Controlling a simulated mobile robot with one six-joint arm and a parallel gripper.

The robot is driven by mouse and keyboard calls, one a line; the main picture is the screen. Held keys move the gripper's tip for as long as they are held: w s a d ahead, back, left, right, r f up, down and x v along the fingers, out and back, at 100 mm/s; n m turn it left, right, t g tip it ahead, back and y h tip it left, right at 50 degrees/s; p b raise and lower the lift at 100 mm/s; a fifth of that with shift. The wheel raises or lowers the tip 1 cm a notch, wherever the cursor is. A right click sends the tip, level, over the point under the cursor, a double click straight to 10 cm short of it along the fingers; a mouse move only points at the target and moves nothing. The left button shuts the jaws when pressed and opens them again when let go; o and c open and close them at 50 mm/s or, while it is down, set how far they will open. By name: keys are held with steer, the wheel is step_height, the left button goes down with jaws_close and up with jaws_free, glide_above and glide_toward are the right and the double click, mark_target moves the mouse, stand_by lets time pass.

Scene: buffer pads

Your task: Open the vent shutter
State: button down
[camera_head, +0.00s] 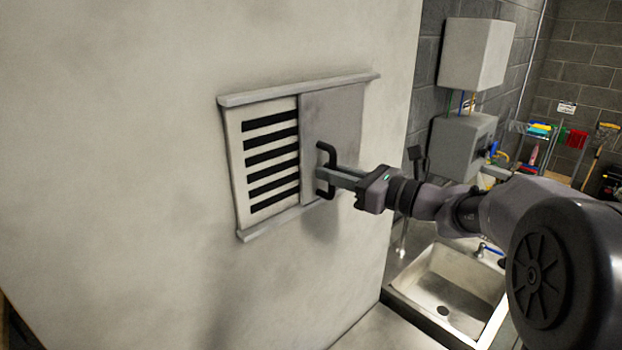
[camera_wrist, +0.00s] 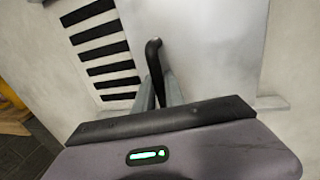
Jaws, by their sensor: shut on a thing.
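The vent shutter (camera_head: 343,118) is a plain grey sliding panel between an upper and a lower rail on the pale wall. It covers the right part of the vent, and the dark slots (camera_head: 271,157) show uncovered on the left. A black bar handle (camera_head: 326,151) stands upright at the shutter's left edge. My gripper (camera_head: 328,175) is shut on the handle, coming from the right. In the wrist view the handle (camera_wrist: 154,62) runs between my two fingers, and the shutter (camera_wrist: 205,50) fills the right side beside the slots (camera_wrist: 104,58). The fingers hide the handle's lower part.
The upper rail (camera_head: 300,88) and lower rail (camera_head: 270,224) bound the vent. A metal sink (camera_head: 452,285) lies below right, with grey wall boxes (camera_head: 476,52) above it. The wall left of the vent is bare.

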steer(key=shift+w+d, duration=0.35)
steer(key=shift+w, duration=0.05)
steer(key=c, duration=1.4)
jaws_free()
steer(key=b+v, duration=0.3)
steer(key=v, duration=1.4)
steer(key=shift+s+b, duration=0.2)
steer(key=shift+b, duration=0.2)
steer(key=shift+d, duration=0.15)
